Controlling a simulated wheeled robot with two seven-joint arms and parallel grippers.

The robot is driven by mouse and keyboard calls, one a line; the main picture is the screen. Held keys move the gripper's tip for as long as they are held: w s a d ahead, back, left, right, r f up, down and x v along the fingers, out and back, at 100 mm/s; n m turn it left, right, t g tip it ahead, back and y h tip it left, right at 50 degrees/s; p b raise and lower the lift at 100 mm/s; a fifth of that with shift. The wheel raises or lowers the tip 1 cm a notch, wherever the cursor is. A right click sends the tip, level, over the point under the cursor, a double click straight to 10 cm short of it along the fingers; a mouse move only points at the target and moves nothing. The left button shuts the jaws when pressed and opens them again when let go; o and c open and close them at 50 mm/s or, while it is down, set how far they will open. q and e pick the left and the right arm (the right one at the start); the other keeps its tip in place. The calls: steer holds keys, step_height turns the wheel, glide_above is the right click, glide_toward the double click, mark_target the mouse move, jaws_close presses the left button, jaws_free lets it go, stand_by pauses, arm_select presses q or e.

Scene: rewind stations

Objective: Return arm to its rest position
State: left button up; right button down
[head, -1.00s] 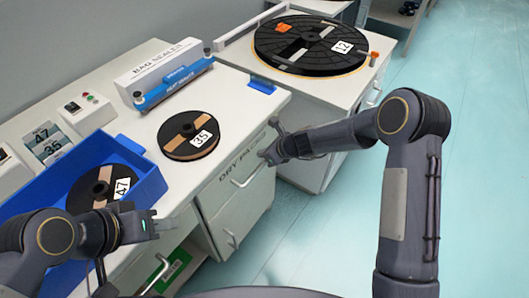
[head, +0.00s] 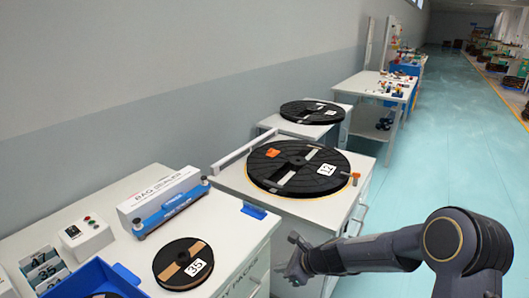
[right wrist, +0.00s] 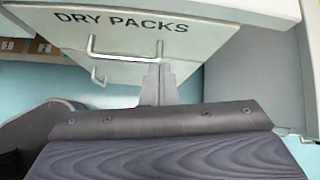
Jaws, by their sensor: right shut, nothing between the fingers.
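My right arm comes in from the lower right of the head view and is bent at the elbow. Its gripper (head: 284,268) is shut and empty, just right of the front of the near cabinet. In the right wrist view the shut fingers (right wrist: 158,88) point at the pale front labelled DRY PACKS (right wrist: 120,50), close to its bar handle (right wrist: 92,47). I cannot tell whether they touch it. My left gripper is out of view.
The near bench holds a reel marked 35 (head: 171,263), a blue bag sealer (head: 170,207) and a blue bin (head: 84,280). A large reel marked 12 (head: 262,168) lies on the unit behind. Open floor (head: 445,140) lies to the right.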

steer(key=s+d+r+n, duration=0.5)
steer(key=s+r+n, duration=0.1)
steer(key=s+r, duration=0.2)
steer(key=s+d+r+n, duration=0.4)
steer(key=s+r+n, duration=0.2)
steer(key=s+r, duration=0.25)
steer(key=s+d+n+h, duration=0.2)
steer(key=s+d+n, duration=0.1)
steer(key=s, duration=0.5)
steer(key=s+d+f+n+h, duration=0.1)
steer(key=s+d+n, duration=0.2)
steer(key=s, duration=0.6)
steer(key=n, duration=0.2)
steer(key=shift+d+n+h, duration=0.2)
steer(key=shift+n+h, duration=0.2)
